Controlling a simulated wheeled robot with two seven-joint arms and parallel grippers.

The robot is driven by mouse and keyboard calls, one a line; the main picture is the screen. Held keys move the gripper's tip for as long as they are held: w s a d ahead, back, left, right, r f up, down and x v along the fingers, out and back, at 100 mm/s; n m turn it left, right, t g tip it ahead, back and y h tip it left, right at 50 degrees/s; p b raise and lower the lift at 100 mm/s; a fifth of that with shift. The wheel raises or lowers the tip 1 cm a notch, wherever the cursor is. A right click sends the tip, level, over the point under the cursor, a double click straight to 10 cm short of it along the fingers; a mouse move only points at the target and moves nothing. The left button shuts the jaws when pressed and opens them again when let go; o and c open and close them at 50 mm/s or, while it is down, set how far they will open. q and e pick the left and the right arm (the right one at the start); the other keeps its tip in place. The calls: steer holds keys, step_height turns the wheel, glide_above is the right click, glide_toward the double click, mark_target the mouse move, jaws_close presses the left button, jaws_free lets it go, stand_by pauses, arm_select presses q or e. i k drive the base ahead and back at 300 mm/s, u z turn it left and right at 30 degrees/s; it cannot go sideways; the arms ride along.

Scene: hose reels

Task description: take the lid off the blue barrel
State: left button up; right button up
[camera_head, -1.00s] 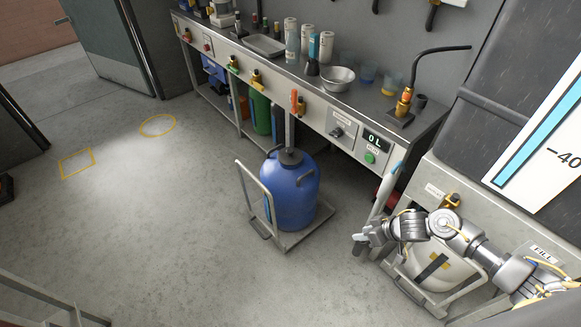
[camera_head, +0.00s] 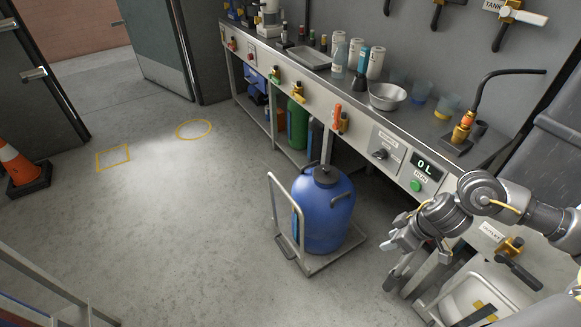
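The blue barrel (camera_head: 323,215) stands upright in the middle of the picture on a small hand cart. Its dark lid (camera_head: 326,175) sits on top, with a dark upright piece at its centre. My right gripper (camera_head: 391,262) is to the right of the barrel, apart from it and lower in the picture than the lid. My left gripper is not in view.
The cart (camera_head: 318,262) has an upright handle frame on the barrel's left. A workbench (camera_head: 360,115) with bottles and a metal bowl (camera_head: 388,97) runs behind the barrel. A traffic cone (camera_head: 18,168) stands at far left. The floor left of the cart is clear.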

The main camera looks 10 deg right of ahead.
mark_target(325, 174)
steer(key=u, duration=0.6)
steer(key=i, duration=1.35)
steer(key=z, duration=0.8)
steer(key=i, duration=0.3)
steer(key=z, duration=0.35)
